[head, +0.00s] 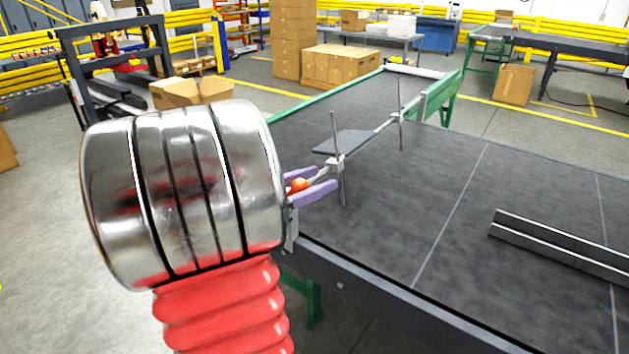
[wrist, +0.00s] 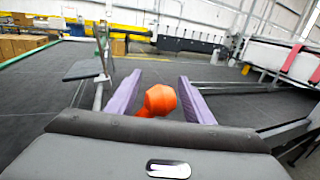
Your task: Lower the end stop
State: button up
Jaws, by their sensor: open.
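The end stop is a grey flat plate (head: 346,142) on a cross rod between two upright posts, raised above the dark conveyor table. It also shows in the wrist view (wrist: 84,69), left of my gripper. An orange knob (head: 299,185) sits at the near end of the rod, by the near post (head: 336,150). My gripper (head: 316,187) has purple fingers, open, one on each side of the knob. In the wrist view the knob (wrist: 160,101) lies between the fingers, with a gap visible on both sides. The knob's lower part is hidden behind my gripper body.
The dark conveyor table (head: 420,210) spreads right and behind the stop, mostly bare. A metal rail (head: 560,245) lies across its right side. The far post (head: 400,115) stands upright. Cardboard boxes (head: 340,66) stand on the floor beyond.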

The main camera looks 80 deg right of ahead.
jog(key=shift+c, duration=0.4)
grip_shut()
